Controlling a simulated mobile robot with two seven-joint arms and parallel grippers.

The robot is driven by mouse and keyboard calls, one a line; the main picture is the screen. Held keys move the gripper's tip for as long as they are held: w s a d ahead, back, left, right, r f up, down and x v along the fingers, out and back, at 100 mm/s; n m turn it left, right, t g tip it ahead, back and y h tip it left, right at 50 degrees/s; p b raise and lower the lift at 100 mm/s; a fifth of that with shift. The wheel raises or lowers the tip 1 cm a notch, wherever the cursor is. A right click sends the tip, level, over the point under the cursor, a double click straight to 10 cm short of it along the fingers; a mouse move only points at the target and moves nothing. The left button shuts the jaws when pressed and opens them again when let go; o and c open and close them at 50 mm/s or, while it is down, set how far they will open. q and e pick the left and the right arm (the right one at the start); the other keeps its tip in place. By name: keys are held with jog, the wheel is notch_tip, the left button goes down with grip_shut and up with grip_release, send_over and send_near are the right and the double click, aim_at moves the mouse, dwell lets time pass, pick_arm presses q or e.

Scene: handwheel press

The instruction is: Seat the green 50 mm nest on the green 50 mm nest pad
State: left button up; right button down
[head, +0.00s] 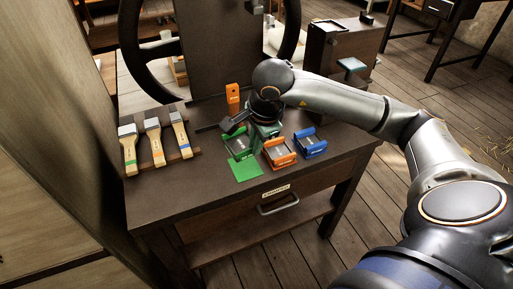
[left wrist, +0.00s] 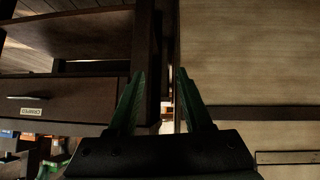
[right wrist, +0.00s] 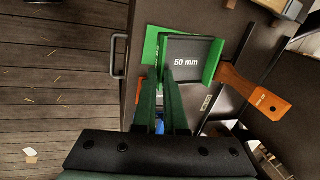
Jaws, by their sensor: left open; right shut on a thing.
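The green 50 mm nest (head: 240,148) is a tray with green side walls and a grey floor, on or just above the bench. The right wrist view shows its "50 mm" floor (right wrist: 187,62). The flat green pad (head: 244,172) lies at its near side, partly covered by it; it also shows in the right wrist view (right wrist: 152,46). My right gripper (right wrist: 168,76) is shut on the nest's wall; in the head view its fingers (head: 264,130) come from the nest's right. My left gripper (left wrist: 160,74) is open and empty, away from the nest, and outside the head view.
An orange nest (head: 279,153) and a blue nest (head: 310,144) stand close to the right. An orange tagged piece (head: 233,100) stands behind. Several brushes (head: 155,142) lie on a rack at left. The press column and handwheel (head: 130,60) rise behind. The bench's front left is clear.

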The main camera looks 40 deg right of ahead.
jog(key=shift+w+d+r+m, duration=0.1)
jog(key=shift+w+d+m, duration=0.15)
jog(key=shift+m, duration=0.55)
notch_tip(320, 180, down, 5)
jog(key=b, duration=0.4)
jog(key=shift+s, duration=0.1)
jog(key=shift+f, duration=0.45)
jog(key=shift+f+b, duration=0.2)
jog(key=shift+b, duration=0.15)
jog(key=shift+b, duration=0.45)
dwell(0.4)
jog(key=shift+f+b, duration=1)
jog(key=shift+f, duration=0.15)
jog(key=c, duration=0.9)
grip_release()
